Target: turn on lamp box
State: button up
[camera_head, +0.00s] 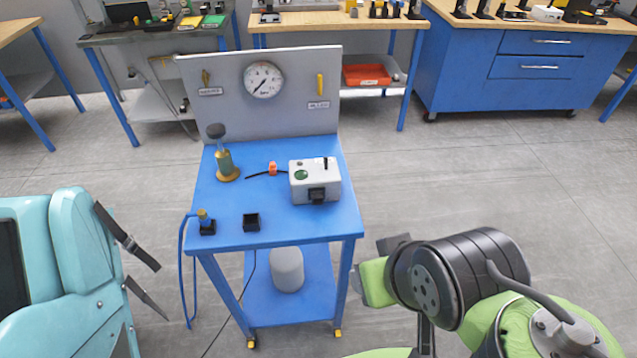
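The lamp box (301,190) is a small pale grey box on the right half of the blue cart top. It has a green round part (301,175) and a small black lever (325,163) on its top, and a black block (317,194) on its front. I cannot tell whether its lamp is lit. A black cable with an orange piece (272,169) runs to its left side. My green and black arm is at the lower right, apart from the cart. I cannot make out fingertips, so whether my gripper is open or shut does not show.
The blue cart (285,222) also bears a brass valve (226,165), a black open cube (251,222) and a hose fitting (206,226). A gauge panel (220,115) stands at its back. Workbenches line the back.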

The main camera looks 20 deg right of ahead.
aim_at(304, 174)
jog(key=k+l+u, duration=0.15)
jog(key=l+u, duration=0.2)
jog(key=k+l+u, duration=0.15)
jog(key=l+u, duration=1.05)
jog(key=l, duration=0.2)
jog(key=l+u, duration=0.45)
jog(key=k+l+u, duration=0.2)
jog(key=l+u, duration=0.25)
jog(key=k+l+u, duration=0.25)
jog(key=l+u, duration=0.65)
jog(key=l, duration=0.15)
jog(key=l+u, duration=0.5)
jog(key=l, duration=0.15)
jog(key=k+j, duration=0.05)
